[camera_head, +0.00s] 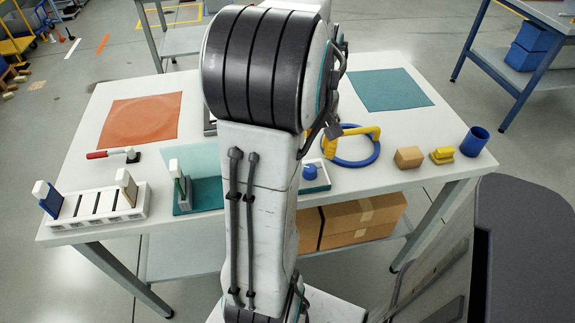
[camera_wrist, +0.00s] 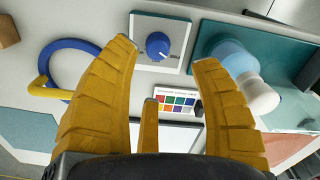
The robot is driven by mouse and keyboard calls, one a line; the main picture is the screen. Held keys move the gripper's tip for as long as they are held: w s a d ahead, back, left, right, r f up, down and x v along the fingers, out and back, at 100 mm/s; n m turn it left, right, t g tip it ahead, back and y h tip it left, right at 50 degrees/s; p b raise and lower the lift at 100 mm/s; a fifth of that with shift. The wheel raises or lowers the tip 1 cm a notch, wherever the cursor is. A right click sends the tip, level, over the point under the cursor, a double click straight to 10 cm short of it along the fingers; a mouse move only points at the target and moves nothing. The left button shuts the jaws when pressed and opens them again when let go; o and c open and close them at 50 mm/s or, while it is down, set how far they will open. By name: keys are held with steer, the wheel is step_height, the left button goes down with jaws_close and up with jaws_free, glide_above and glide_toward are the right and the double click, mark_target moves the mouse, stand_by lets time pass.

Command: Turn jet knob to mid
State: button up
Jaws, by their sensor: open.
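The jet knob is a round blue knob (camera_wrist: 158,45) on a white square plate with a teal edge. In the wrist view it is at the top, between and just beyond my fingertips. In the head view the knob (camera_head: 310,172) shows just right of my arm, near the table's front edge. A small pale mark is on its face, but its exact setting is too small to read. My gripper (camera_wrist: 164,54) is open and empty, its yellow fingers spread on either side of the knob and apart from it. In the head view my arm hides the gripper.
A blue ring with a yellow handle (camera_wrist: 55,75) lies left of the knob in the wrist view. A blue and white rounded object (camera_wrist: 240,72) stands close on the right on a teal base. A colour chart (camera_wrist: 177,103) lies below. A white slotted rack (camera_head: 100,207) stands front left.

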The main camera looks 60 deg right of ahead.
steer(key=shift+d+f, duration=0.2)
steer(key=shift+f, duration=0.55)
steer(key=shift+f+b, duration=0.6)
steer(key=shift+f, duration=2.55)
steer(key=shift+o, duration=0.2)
jaws_close()
